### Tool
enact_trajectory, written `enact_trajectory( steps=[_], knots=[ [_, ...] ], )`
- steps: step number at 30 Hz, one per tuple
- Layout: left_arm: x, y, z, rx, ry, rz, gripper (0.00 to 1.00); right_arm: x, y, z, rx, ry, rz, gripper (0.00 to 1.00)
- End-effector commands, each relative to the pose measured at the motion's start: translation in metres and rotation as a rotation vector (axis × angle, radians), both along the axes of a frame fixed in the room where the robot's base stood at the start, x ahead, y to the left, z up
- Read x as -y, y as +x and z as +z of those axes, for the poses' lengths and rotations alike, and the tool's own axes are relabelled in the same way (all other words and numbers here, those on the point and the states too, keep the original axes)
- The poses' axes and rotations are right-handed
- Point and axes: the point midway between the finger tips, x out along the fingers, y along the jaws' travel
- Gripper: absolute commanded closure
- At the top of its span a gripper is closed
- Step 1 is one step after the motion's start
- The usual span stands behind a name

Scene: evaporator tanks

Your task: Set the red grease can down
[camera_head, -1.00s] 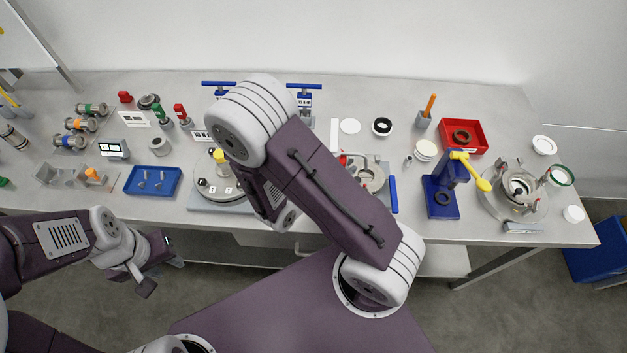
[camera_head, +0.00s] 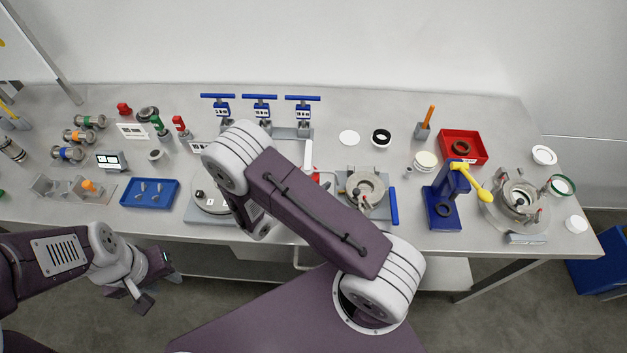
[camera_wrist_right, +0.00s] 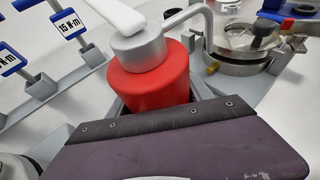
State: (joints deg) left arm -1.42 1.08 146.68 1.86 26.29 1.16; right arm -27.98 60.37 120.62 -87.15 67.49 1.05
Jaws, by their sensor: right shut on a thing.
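The red grease can (camera_wrist_right: 150,78) has a grey cap, a white lever and a bent grey spout. It stands roughly upright in the right wrist view. My right gripper (camera_wrist_right: 155,108) is shut on it; the dark gripper body hides the can's lower part. In the head view the can (camera_head: 325,179) is mostly hidden behind my right arm, with its white lever (camera_head: 308,155) showing above. I cannot tell whether its base touches the table. My left gripper (camera_head: 160,286) is open and empty in front of the table's front edge.
Blue-handled torque wrenches (camera_head: 262,108) stand behind the can. A round metal flange fixture (camera_head: 366,187) is just right of it, and a round plate (camera_head: 208,196) is left. A blue press (camera_head: 441,200) and red tray (camera_head: 474,136) are further right. The back strip is partly clear.

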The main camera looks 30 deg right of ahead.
Motion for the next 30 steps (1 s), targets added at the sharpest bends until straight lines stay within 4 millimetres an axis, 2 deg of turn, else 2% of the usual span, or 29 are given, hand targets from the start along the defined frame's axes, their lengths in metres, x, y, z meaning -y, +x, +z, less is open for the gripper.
enact_trajectory(
  steps=[9, 10, 12, 23, 26, 30],
  knots=[
    [0.0, 0.0, -0.004, 0.0, 0.0, 0.0, 0.64, 0.0, 0.0, -0.004, 0.002, 0.0, 0.001, 0.99],
    [0.0, 0.0, -0.003, 0.0, 0.0, 0.0, 0.64, 0.0, 0.0, -0.003, 0.001, 0.001, 0.001, 0.36],
    [0.0, 0.0, -0.002, 0.0, 0.0, 0.0, 0.64, 0.0, 0.0, -0.003, 0.001, 0.0, 0.0, 0.2],
    [0.0, 0.0, 0.003, 0.0, 0.0, 0.0, 0.64, 0.0, 0.0, 0.003, 0.001, 0.001, 0.001, 0.2],
    [0.0, 0.0, -0.002, 0.0, 0.0, 0.0, 0.64, -0.012, -0.004, 0.004, 0.004, 0.001, 0.004, 0.2],
    [0.0, 0.0, -0.005, 0.0, 0.0, 0.0, 0.64, -0.038, -0.015, 0.016, 0.005, 0.002, 0.008, 0.2]
  ],
)
